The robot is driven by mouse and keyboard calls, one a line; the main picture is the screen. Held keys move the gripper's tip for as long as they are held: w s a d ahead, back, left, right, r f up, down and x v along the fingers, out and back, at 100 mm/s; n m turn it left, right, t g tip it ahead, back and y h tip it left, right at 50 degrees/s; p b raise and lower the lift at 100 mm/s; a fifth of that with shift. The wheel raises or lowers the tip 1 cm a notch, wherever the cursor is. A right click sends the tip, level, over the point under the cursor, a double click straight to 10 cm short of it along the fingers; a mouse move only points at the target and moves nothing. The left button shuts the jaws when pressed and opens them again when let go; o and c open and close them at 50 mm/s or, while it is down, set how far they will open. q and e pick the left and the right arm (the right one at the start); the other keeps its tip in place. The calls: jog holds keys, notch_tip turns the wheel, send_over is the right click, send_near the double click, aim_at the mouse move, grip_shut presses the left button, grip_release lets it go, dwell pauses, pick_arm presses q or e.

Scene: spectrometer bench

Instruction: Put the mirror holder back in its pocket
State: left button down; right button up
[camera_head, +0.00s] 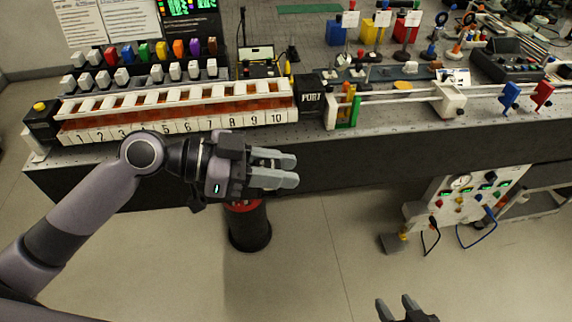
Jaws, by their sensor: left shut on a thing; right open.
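My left gripper (285,169) is in front of the bench edge, below the right part of a rack numbered 1 to 10 (170,124). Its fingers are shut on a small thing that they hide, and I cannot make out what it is. My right gripper (397,303) is open and empty at the bottom edge of the view, low over the floor. I cannot pick out the mirror holder for certain. The rack has a row of pockets with orange-brown insides and white dividers. I cannot tell which pocket belongs to the holder.
A black box marked PORT (311,96) stands at the rack's right end, beside a rail with a white carriage (449,100). Blue (509,95) and red (543,94) paddles stand further right. A black bin with a red band (249,228) is on the floor below my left gripper.

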pick_arm(q)
jog(key=shift+s+a+r+m+g, duration=0.15)
jog(key=shift+a+m+g, duration=0.35)
jog(key=shift+m+g, duration=0.3)
